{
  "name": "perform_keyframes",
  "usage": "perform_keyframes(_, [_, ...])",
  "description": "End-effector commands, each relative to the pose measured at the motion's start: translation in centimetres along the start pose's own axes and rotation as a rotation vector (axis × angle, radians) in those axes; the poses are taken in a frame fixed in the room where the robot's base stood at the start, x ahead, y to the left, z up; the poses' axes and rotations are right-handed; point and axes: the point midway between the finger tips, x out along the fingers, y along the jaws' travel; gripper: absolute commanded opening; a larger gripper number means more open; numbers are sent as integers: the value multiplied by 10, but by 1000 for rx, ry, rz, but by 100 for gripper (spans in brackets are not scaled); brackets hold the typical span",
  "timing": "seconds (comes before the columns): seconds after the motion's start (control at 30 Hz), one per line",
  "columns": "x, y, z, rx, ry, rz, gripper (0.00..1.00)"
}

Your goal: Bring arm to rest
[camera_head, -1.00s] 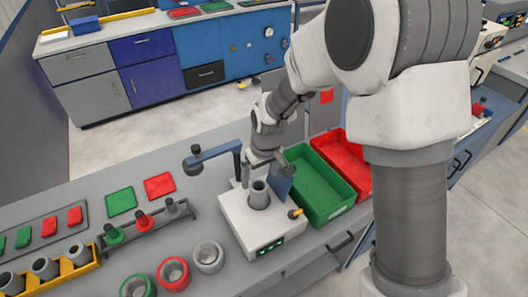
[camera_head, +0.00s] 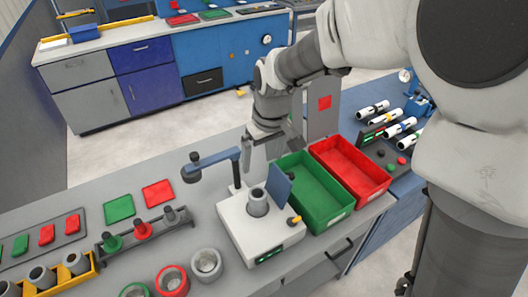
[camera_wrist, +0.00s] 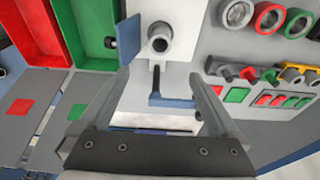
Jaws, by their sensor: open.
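My gripper (camera_wrist: 159,98) is open and empty in the wrist view, its two fingers apart above the workbench. In the head view my gripper (camera_head: 268,146) hangs behind the white machine, near the green bin. A grey pipe (camera_head: 258,203) stands upright in the white machine (camera_head: 262,232), apart from my fingers. The pipe also shows in the wrist view (camera_wrist: 159,40), beyond the fingertips.
A green bin (camera_head: 315,205) and a red bin (camera_head: 367,178) stand right of the machine. A blue overhead lamp arm (camera_head: 215,160) rises at the machine's back left.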

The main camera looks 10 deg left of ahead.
Motion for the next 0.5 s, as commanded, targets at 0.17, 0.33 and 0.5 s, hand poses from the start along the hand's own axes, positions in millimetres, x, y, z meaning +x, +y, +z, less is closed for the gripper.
perform_keyframes(0.17, [0,0,0,0,0,0,97])
perform_keyframes(0.33, [-1,1,1,3,2,2,97])
perform_keyframes(0.5, [-27,14,16,54,28,26,97])
